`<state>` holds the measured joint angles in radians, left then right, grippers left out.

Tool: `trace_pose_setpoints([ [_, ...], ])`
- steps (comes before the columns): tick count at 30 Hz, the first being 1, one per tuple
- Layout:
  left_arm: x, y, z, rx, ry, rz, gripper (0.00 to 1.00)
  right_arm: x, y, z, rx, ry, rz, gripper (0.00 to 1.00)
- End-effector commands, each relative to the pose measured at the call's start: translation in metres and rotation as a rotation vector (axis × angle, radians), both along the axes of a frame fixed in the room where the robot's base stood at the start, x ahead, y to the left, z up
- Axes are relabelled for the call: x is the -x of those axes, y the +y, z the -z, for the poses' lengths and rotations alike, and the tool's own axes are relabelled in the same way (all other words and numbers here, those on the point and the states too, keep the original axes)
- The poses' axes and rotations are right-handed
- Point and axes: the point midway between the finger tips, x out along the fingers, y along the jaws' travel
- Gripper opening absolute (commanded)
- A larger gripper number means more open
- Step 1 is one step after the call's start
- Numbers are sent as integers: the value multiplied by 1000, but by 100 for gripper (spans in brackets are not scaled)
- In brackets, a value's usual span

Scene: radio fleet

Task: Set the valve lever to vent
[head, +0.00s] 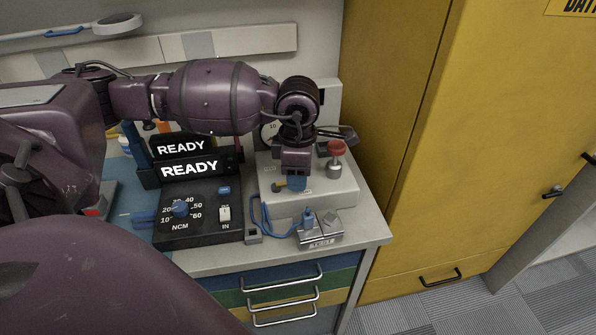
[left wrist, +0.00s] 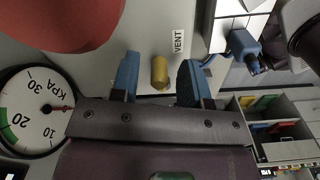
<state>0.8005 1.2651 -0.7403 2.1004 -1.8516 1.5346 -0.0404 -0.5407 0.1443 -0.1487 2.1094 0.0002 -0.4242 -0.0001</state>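The valve lever's yellow grip (left wrist: 160,72) shows in the left wrist view between my two blue fingers, with a gap on each side. A white VENT label (left wrist: 178,41) is just beyond it. My left gripper (left wrist: 158,78) is open around the grip and not closed on it. In the head view my left gripper (head: 297,184) points down over the light grey valve box (head: 330,190). A small yellow part (head: 279,187) shows beside the fingers there; the rest of the lever is hidden. My right gripper is not in view.
A red knob (head: 336,147) stands on the box close to the right of my gripper. A pressure gauge (left wrist: 30,110) is nearby. A black NCM unit (head: 200,218), two READY displays and a blue cable (head: 262,225) lie to the left and front. A yellow cabinet (head: 420,150) stands at right.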

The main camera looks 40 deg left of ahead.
Motion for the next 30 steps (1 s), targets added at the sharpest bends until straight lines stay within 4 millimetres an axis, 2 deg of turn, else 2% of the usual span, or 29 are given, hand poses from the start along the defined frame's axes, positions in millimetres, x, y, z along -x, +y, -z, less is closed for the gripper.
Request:
trace_pose_setpoints([
  [8,-1,0,-6,1,-3,-1,42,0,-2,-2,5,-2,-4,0],
  [11,-1,0,-18,1,-4,-1,42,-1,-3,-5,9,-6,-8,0],
  [21,-1,0,-79,0,-6,-1,42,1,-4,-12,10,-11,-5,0],
  [25,0,0,-95,-1,-4,0,42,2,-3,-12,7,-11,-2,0],
  [30,0,0,-107,0,-1,-1,42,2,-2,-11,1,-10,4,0],
])
